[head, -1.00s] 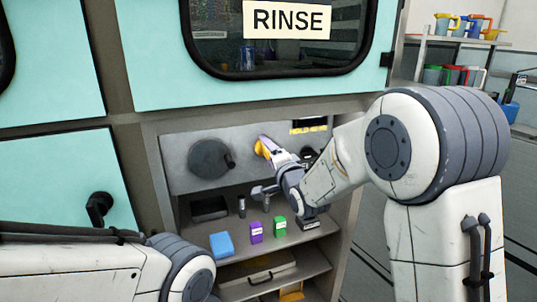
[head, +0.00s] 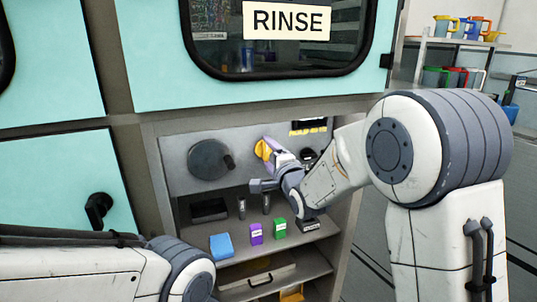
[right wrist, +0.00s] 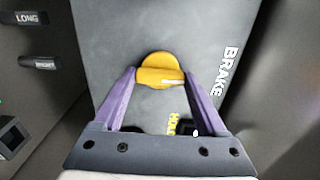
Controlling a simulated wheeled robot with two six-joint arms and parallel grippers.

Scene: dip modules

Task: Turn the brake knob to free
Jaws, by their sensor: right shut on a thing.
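The yellow brake knob (head: 263,149) is on the grey control panel (head: 180,160), and it also shows in the right wrist view (right wrist: 160,66). Its white pointer mark (right wrist: 172,82) lies roughly crosswise between my fingers. My right gripper (right wrist: 161,77) has its purple fingers shut on the knob's sides; in the head view the gripper (head: 270,150) reaches it from the right. A white BRAKE label (right wrist: 226,72) and a partly hidden yellow HOLD label (right wrist: 173,124) are on the panel. I cannot see a free label. My left gripper is out of view.
A dark round dial with a handle (head: 208,160) is left of the knob. Below, a shelf (head: 310,237) holds a blue block (head: 221,246), a purple box (head: 255,234) and a green box (head: 280,229). A yellow-lettered display (head: 308,128) is above right.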

